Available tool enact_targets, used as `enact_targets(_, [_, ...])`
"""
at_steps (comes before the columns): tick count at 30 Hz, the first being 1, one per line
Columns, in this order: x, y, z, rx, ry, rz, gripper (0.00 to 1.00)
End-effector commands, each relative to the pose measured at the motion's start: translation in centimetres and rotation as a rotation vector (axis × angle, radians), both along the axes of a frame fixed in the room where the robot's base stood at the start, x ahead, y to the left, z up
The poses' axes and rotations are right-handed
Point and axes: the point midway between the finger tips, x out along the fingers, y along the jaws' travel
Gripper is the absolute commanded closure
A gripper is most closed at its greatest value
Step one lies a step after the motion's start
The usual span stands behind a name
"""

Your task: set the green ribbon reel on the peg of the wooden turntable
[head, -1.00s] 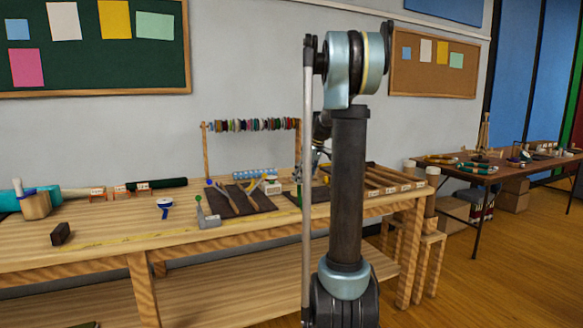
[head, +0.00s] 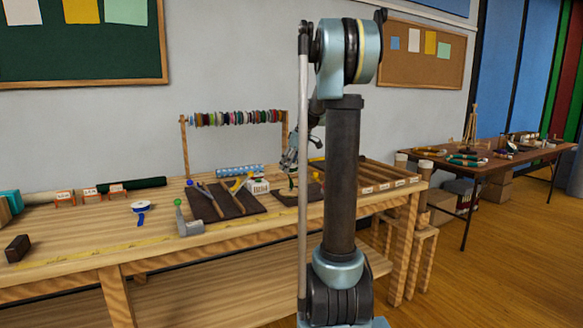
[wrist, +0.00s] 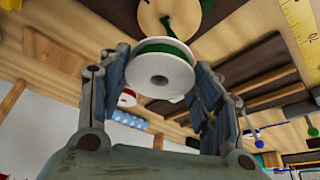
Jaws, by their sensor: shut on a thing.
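The green ribbon reel (wrist: 160,75), white with green ribbon wound on it, is between the two fingers of my gripper (wrist: 162,88) in the wrist view. My gripper is shut on it. The round wooden turntable (wrist: 152,20) shows beyond the reel at the top of that view, partly cut off by the frame. A dark green strip lies across the disc, and I cannot clearly make out its peg. In the head view my gripper (head: 290,160) is over the right part of the workbench, partly behind my arm. The reel is too small to tell there.
The workbench (head: 85,250) holds a blue ribbon reel (head: 140,207), tools on a dark mat (head: 225,203) and a yellow measuring tape (head: 100,249). A rack of spools (head: 235,118) stands behind. A wooden tray (head: 375,174) lies at right.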

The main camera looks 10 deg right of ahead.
Motion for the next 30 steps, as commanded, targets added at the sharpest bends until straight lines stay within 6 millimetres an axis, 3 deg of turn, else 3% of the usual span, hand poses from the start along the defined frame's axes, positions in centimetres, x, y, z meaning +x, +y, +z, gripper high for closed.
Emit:
enact_targets(8, [0.0,0.2,-1.0,0.000,0.000,0.002,0.59])
enact_targets(30, [0.0,0.1,-6.3,0.000,0.000,0.001,0.59])
